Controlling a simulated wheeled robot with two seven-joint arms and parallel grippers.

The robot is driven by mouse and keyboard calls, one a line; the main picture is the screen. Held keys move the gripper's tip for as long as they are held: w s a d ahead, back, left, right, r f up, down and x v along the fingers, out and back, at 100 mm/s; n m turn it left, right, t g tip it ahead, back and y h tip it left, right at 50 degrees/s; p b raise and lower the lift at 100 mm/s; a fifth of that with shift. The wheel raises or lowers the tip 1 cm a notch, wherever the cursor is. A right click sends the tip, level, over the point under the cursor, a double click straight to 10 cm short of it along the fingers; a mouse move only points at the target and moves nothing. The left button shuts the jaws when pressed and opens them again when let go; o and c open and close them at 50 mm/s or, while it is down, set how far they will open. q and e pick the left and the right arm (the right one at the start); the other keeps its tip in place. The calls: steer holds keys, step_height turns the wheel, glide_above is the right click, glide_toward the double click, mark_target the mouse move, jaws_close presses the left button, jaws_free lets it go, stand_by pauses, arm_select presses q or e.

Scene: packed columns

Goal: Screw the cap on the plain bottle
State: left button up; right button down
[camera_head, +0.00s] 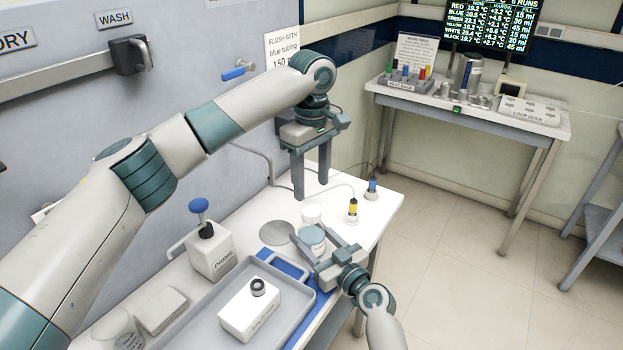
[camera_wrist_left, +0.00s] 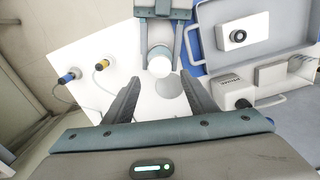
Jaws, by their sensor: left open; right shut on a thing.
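A bottle with a pale blue body (camera_head: 312,238) is held between the fingers of my right gripper (camera_head: 318,250), at the far end of the white table. It also shows in the left wrist view (camera_wrist_left: 160,50). A white round piece (camera_head: 311,213) shows at the bottle's upper end; it appears in the left wrist view too (camera_wrist_left: 160,68). I cannot tell whether it is a cap and whether it is joined to the bottle. My left gripper (camera_head: 309,190) points down above and behind it, open, with nothing between its fingers (camera_wrist_left: 160,88).
A grey disc (camera_head: 277,233) lies left of the bottle. A yellow-topped vial (camera_head: 352,209) and a blue-topped one (camera_head: 371,189) stand to the right. A blue-knobbed pump box (camera_head: 208,250) and a grey tray (camera_head: 200,315) with a white box (camera_head: 250,312) are nearer.

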mark_target(311, 210)
arm_select(q)
steer(key=shift+n, duration=1)
steer(key=shift+f, duration=0.1)
steer(key=shift+f, duration=3.85)
